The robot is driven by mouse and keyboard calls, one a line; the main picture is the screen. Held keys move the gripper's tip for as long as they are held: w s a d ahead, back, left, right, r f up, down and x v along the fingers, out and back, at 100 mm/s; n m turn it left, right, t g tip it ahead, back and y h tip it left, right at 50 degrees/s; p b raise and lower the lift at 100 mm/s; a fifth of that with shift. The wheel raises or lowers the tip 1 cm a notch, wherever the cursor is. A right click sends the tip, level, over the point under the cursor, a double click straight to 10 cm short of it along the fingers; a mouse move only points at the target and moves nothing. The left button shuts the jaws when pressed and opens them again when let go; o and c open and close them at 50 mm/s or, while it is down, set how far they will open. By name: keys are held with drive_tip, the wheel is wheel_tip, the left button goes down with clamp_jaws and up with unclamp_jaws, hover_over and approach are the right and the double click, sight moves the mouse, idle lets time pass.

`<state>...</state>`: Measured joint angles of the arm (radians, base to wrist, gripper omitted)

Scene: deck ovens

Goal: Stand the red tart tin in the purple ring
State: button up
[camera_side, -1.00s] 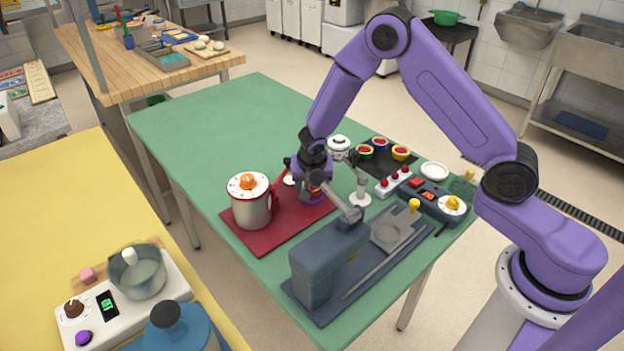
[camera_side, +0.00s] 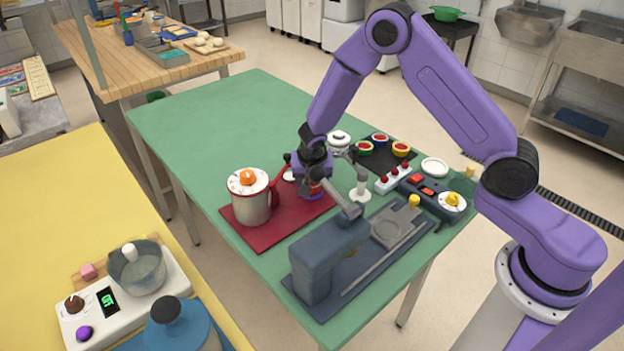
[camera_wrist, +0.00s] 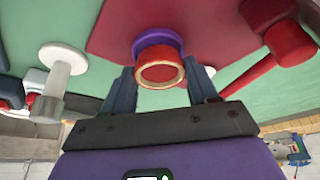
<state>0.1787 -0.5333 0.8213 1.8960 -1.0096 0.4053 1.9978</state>
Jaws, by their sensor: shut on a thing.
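The red tart tin (camera_wrist: 150,73), with a pale gold rim, is between the fingers of my gripper (camera_wrist: 163,88) in the wrist view. The fingers are shut on it. The purple ring (camera_wrist: 158,38) shows directly behind the tin, over the red mat. The tin covers part of the ring, and I cannot tell whether it is inside the ring or just above it. In the side view my gripper (camera_side: 316,187) points down at the red mat (camera_side: 285,227), with the purple ring (camera_side: 313,196) low beneath it; the fingers hide most of the tin.
A steel jug (camera_side: 250,208) with a red handle stands left of my gripper on the mat. A white-based stand (camera_side: 360,190) is close on the right. A grey press-like device (camera_side: 325,262) stands in front. Coloured tins (camera_side: 380,139) lie on a dark mat behind right. The table's back left is clear.

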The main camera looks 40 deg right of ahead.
drive_tip(key=shift+f, duration=0.55)
idle(0.4)
drive_tip(key=o, duration=0.8)
drive_tip(key=shift+r, duration=0.1)
drive_tip(key=shift+v, duration=3.1)
drive_tip(key=v, duration=0.4)
drive_tip(key=shift+s+r, duration=0.2)
drive_tip(key=shift+r, duration=0.05)
